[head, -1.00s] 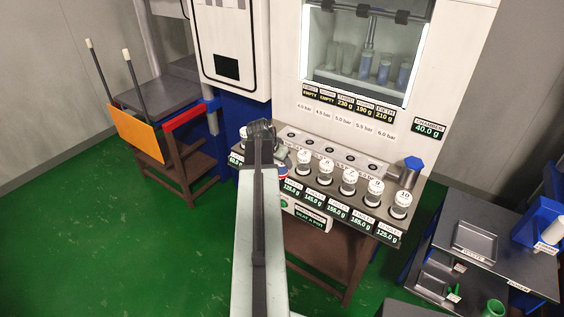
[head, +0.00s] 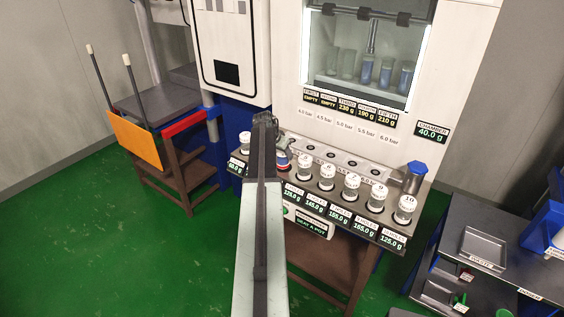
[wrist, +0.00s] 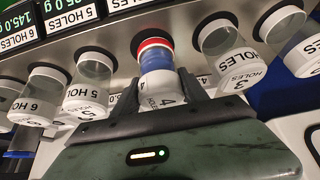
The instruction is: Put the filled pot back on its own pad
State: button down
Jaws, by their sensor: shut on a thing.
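The filled pot (wrist: 157,62) is a clear cylinder with blue contents, a red band at one end and a white cap marked 4. My gripper (wrist: 160,95) is shut on it, with dark fingers on either side of the cap end. In the wrist view the pot's red end is at a dark round pad on the shelf, between the pots marked 3 HOLES (wrist: 232,58) and 5 HOLES (wrist: 90,85). I cannot tell whether it touches the pad. In the head view my gripper (head: 265,122) is over the left part of the pot row, and the pot (head: 282,159) is partly hidden.
Several capped pots, such as the one marked 10 (head: 404,209), stand in a row on the dispenser's shelf, close beside the held pot. A metal cup with a blue top (head: 415,177) stands at the right end. A tray (head: 484,248) lies on the right-hand bench.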

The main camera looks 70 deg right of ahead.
jog(key=shift+f, duration=0.35)
jog(key=c, duration=0.6)
grip_release()
jog(key=shift+a+r+p, duration=0.15)
jog(key=shift+r+p, duration=0.25)
jog(key=shift+p, duration=0.1)
jog(key=p+v, duration=0.9)
jog(key=v, duration=0.2)
jog(key=shift+r+p, duration=0.2)
jog(key=shift+p, duration=0.2)
jog(key=shift+a, duration=0.15)
